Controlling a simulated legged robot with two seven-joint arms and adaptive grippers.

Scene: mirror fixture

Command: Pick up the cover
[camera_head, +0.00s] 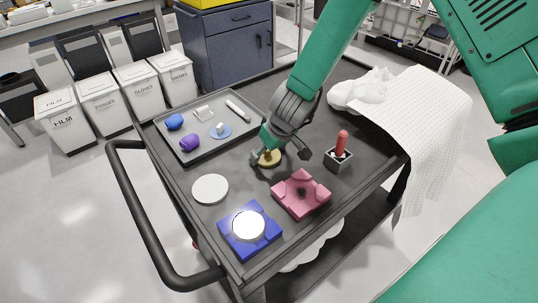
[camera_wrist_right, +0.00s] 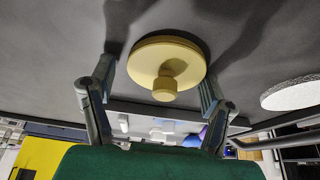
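The cover appears to be a round yellow-brass lid with a small knob (camera_head: 268,158); it lies on the black cart top. My right gripper (camera_head: 279,153) is over it, fingers pointing down. In the right wrist view the cover (camera_wrist_right: 166,57) shows whole, with its knob facing the camera. The right gripper's two fingers (camera_wrist_right: 157,78) are spread wide, one on either side of the cover, with gaps between. The gripper is open and holds nothing. My left gripper is not in view.
A pink fixture (camera_head: 289,200), a blue fixture (camera_head: 231,238) with a round mirror (camera_head: 249,225), and a white disc (camera_head: 210,188) stand nearby. A red-handled tool (camera_head: 341,142) stands in a grey holder (camera_head: 338,161). A grey tray (camera_head: 195,150) and white cloth (camera_head: 425,110) flank them.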

